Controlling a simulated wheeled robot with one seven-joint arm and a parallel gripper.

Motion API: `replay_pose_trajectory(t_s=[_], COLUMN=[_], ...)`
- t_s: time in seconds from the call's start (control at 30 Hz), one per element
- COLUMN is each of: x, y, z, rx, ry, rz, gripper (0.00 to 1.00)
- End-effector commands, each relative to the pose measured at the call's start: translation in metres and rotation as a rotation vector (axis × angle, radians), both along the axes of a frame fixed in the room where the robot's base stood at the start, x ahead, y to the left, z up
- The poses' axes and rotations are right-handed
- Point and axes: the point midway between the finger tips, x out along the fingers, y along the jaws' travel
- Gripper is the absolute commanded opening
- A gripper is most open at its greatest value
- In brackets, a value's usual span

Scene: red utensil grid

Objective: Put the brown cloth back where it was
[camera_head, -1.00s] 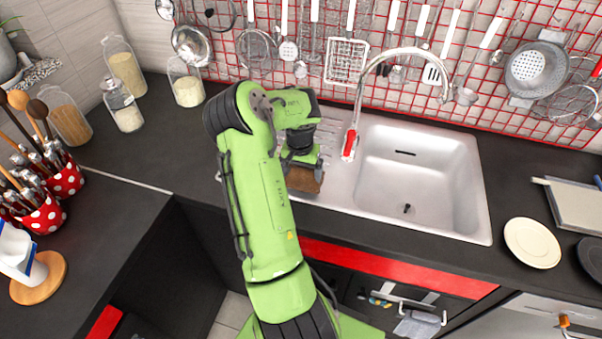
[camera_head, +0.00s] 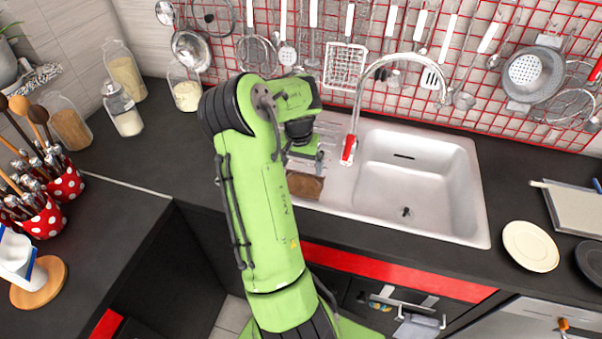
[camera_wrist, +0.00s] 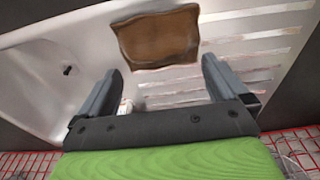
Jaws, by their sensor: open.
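The brown cloth (camera_head: 305,186) lies on the sink's metal drainboard, near its front edge, left of the basin. In the wrist view the whole cloth (camera_wrist: 158,37) shows, flat with slightly wavy edges. My gripper (camera_wrist: 158,78) is open and empty, with its two fingers apart and the cloth beyond their tips. In the head view my gripper (camera_head: 306,158) is above and just behind the cloth, partly hidden by my green arm. The steel sink (camera_head: 415,130) has ridges on its drainboard, seen in the wrist view.
The tap (camera_head: 350,140) with a red handle rises just right of my gripper. A red wall grid (camera_head: 480,110) with hanging utensils stands behind. Glass jars (camera_head: 122,110) are at the left. A cream plate (camera_head: 531,246) lies right of the basin.

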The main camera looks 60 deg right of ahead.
Motion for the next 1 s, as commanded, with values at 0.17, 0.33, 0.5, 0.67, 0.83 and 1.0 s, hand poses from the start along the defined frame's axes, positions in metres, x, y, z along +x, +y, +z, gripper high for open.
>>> replay_pose_trajectory(t_s=[0.17, 0.33, 0.5, 0.67, 0.83, 1.0], x=[0.0, -0.001, -0.001, 0.03, 0.081, 0.07], y=[0.005, 0.007, 0.007, 0.041, 0.159, 0.296], z=[0.043, 0.057, 0.057, 0.082, 0.142, 0.187], rx=[-0.002, 0.0, 0.001, 0.003, 0.013, -0.026], ry=[-0.003, 0.0, 0.0, -0.073, -0.222, -0.309], rz=[0.002, 0.0, 0.0, 0.095, 0.412, 0.831], gripper=[1.0, 1.0, 1.0, 1.0, 1.0, 1.0])
